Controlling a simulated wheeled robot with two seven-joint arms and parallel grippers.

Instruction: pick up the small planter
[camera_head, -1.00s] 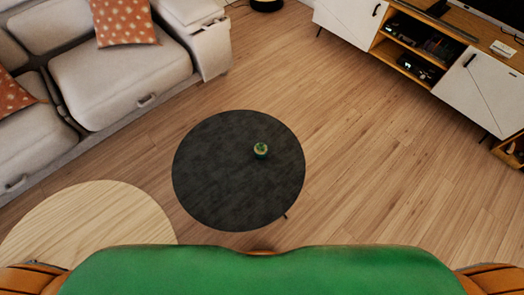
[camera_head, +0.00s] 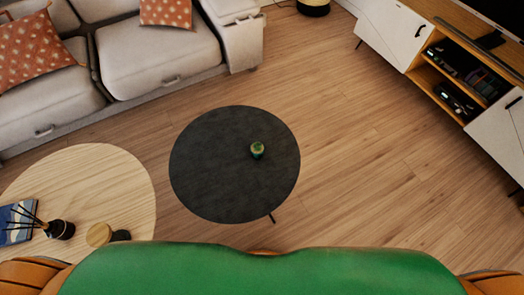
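The small planter (camera_head: 257,150) is a small round pot with a green plant in it. It stands upright on the dark round table (camera_head: 215,185), right of the table's middle. Nothing else is on that table. My green and orange body fills the bottom edge of the view. Neither of my grippers is in view.
A light wooden round table (camera_head: 110,190) at the left holds a blue book (camera_head: 18,222), a reed diffuser (camera_head: 60,229) and a wooden-topped item (camera_head: 99,235). A grey sofa (camera_head: 160,55) stands behind. A white and wood cabinet (camera_head: 395,30) is upper right. Floor (camera_head: 380,190) at right is clear.

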